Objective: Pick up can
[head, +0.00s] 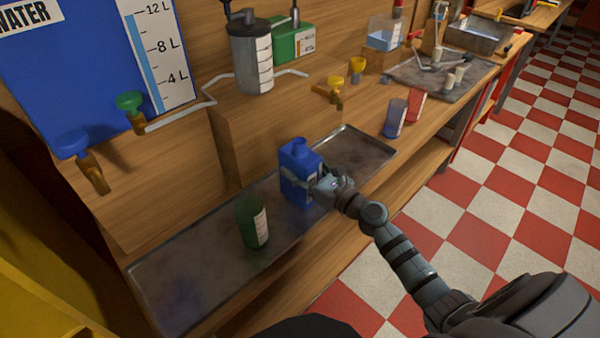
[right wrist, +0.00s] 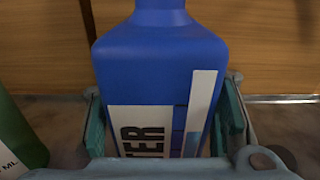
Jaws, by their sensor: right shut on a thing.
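The can is a blue square-shouldered container (head: 297,168) with a short neck and a white label. It stands upright at the metal tray in the head view; I cannot tell whether its base touches the tray. In the right wrist view the blue can (right wrist: 160,70) fills the middle, with part of the word "WATER" on its label. My right gripper (head: 318,187) is shut on the can's body, with a finger pad on each side in the right wrist view (right wrist: 165,130). My left gripper is not in view.
Blue (head: 395,118) and red (head: 415,106) cups stand on the bench to the right. A blue water tank (head: 60,60) and taps (head: 92,172) overhang the left side. A grey canister (head: 251,55) stands behind.

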